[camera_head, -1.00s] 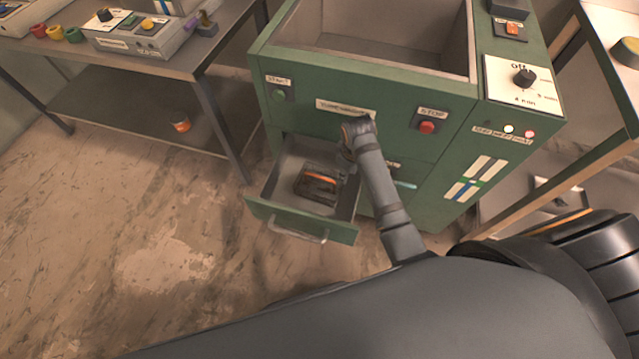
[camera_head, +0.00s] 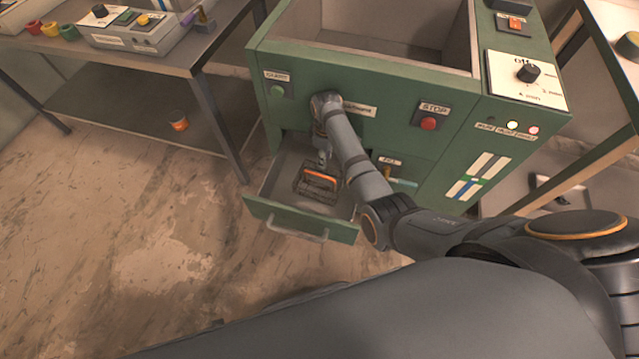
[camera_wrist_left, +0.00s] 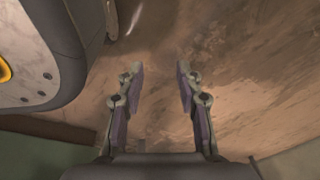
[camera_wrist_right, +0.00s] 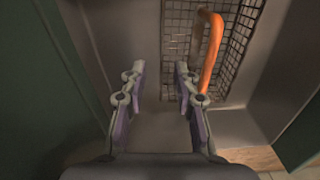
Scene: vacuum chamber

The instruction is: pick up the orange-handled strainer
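The strainer (camera_head: 316,184), a dark mesh basket with an orange handle, lies in the open drawer (camera_head: 267,204) of the green machine. In the right wrist view its orange handle (camera_wrist_right: 211,52) rises at the upper right, beside the mesh (camera_wrist_right: 176,45). My right gripper (camera_wrist_right: 160,70) is open and empty inside the drawer; the handle is just beyond and to the right of its right finger. In the head view this gripper (camera_head: 323,160) is small at the strainer's far edge. My left gripper (camera_wrist_left: 159,68) is open and empty above bare floor.
The green machine (camera_head: 350,135) has an open-topped chamber above the drawer and a STOP button (camera_head: 428,124). A metal table (camera_head: 190,60) with a control box stands at left; another table (camera_head: 575,165) stands at right. The floor (camera_head: 150,250) before the drawer is clear.

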